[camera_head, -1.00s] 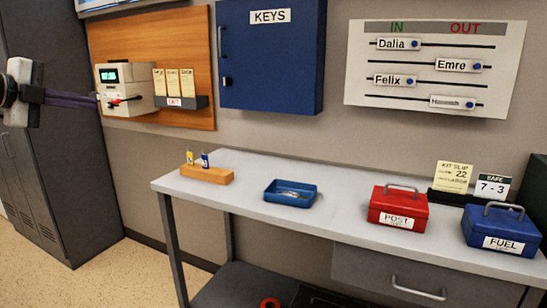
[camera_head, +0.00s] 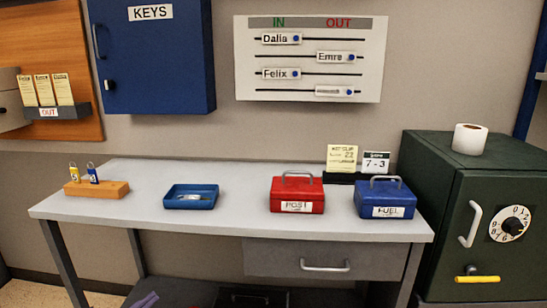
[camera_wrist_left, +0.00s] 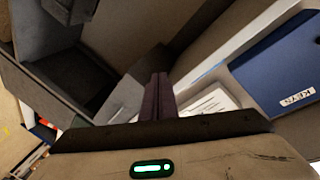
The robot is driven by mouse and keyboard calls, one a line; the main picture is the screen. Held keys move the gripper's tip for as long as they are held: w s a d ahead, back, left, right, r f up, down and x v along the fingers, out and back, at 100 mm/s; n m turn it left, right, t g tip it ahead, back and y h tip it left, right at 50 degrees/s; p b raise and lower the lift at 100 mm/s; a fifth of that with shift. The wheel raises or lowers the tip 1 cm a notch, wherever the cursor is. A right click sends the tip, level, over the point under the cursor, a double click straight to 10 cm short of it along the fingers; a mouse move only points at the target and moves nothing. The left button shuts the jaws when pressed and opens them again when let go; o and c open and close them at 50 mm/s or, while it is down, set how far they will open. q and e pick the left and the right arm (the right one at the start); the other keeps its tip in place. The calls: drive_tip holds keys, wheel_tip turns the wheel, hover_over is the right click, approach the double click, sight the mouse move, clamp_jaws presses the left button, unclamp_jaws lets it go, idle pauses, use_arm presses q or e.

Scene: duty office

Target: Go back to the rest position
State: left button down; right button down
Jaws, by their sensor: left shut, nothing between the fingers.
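My left gripper (camera_head: 146,300) shows only as purple fingertips at the bottom edge of the head view, in front of the desk's lower shelf. In the left wrist view its purple fingers (camera_wrist_left: 159,95) are together, shut with nothing between them. The rest of the left arm is out of the head view. My right gripper is in neither view.
The desk (camera_head: 130,209) holds a padlock block (camera_head: 97,189), a blue tray (camera_head: 190,203), a red POST box (camera_head: 297,192) and a blue FUEL box (camera_head: 385,212). A green safe (camera_head: 440,160) stands right. A KEYS cabinet (camera_head: 155,60) hangs above.

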use_arm(q)
drive_tip(key=s+d+f+n+g+y, duration=0.1)
drive_tip(key=s+d+f+n+g, duration=0.1)
drive_tip(key=s+d+f, duration=0.3)
drive_tip(key=s+d+f+n+g, duration=0.2)
drive_tip(key=s+d+f+n, duration=0.2)
drive_tip(key=s, duration=0.8)
drive_tip(key=s+d+f+n+g+y, duration=0.1)
drive_tip(key=s+d+f+n+g, duration=0.2)
drive_tip(key=s+d+f, duration=0.4)
wheel_tip(320, 180, down, 4)
drive_tip(key=shift+s+d+r+y, duration=0.1)
drive_tip(key=shift+s+d+y, duration=0.2)
drive_tip(key=shift+s, duration=0.7)
